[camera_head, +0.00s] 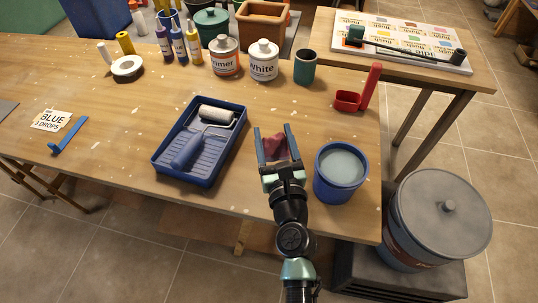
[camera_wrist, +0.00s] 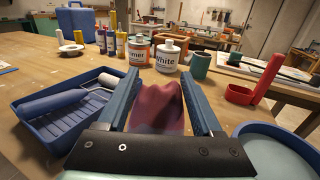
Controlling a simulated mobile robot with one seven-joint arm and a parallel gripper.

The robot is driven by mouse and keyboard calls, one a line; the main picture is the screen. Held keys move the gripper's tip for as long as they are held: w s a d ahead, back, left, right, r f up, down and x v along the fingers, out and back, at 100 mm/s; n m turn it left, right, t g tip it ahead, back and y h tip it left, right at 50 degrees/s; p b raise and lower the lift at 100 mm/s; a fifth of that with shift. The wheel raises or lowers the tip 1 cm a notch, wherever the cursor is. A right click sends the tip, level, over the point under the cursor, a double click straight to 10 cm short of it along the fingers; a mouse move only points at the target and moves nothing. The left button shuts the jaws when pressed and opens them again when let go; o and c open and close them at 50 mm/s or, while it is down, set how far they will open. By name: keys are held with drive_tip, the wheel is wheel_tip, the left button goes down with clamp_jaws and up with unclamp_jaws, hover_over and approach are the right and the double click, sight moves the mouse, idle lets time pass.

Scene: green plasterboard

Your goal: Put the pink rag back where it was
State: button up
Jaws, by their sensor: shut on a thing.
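The pink rag (camera_head: 275,146) is a crumpled dark pink cloth between the two fingers of my gripper (camera_head: 274,140). In the wrist view the rag (camera_wrist: 158,106) bulges up between the blue fingers, and my gripper (camera_wrist: 160,95) is shut on it. My gripper is over the front part of the wooden table, between the blue paint tray and the blue bucket. The rag's underside is hidden, so I cannot tell whether it touches the table.
A blue tray (camera_head: 160,168) with a roller (camera_head: 203,130) lies left. A blue bucket (camera_head: 340,172) stands close right, with a red holder (camera_head: 348,101) behind it. Primer (camera_head: 224,58) and White (camera_head: 263,62) cans and a green cup (camera_head: 305,67) stand behind. Bare table (camera_head: 275,101) lies between.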

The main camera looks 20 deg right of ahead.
drive_tip(key=shift+f+b, duration=4.1)
drive_tip(key=shift+f, duration=0.8)
drive_tip(key=shift+s+f, duration=0.1)
drive_tip(key=shift+f, duration=0.05)
drive_tip(key=o, duration=1.4)
